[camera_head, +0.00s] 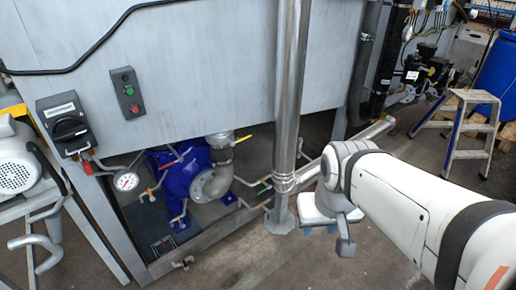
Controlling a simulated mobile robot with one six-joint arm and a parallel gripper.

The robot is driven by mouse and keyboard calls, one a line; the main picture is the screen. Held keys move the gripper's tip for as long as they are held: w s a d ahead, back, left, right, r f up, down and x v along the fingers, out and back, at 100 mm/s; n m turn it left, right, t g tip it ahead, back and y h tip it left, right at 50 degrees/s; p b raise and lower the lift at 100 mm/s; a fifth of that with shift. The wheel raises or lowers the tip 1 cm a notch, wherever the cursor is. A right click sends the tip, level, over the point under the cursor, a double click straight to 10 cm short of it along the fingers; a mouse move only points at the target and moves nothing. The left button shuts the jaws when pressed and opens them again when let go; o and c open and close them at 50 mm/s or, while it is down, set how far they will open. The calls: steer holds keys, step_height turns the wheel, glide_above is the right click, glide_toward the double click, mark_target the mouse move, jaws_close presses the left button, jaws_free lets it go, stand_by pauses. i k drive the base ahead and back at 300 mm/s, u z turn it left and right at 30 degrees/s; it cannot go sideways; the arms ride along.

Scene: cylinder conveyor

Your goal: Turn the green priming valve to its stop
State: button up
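A small green valve handle (264,191) sits on the thin pipework low in the frame of the machine, just left of the upright steel pipe. I take it to be the green priming valve. Its exact angle and its stop are too small to make out. My gripper (338,232) is at the end of my white arm, to the right of the upright pipe and apart from the valve. It points downward, and its fingers are mostly hidden or too small to tell if they are open. I see nothing held in it.
The upright steel pipe (290,90) stands between my gripper and the valve. A blue pump (185,175), a yellow-handled valve (242,139) and a pressure gauge (126,181) are left of the valve. A step stool (470,125) stands at the right. Floor in front is clear.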

mark_target(264, 190)
steer(key=u, duration=0.05)
steer(key=i, duration=0.9)
steer(key=z, duration=0.05)
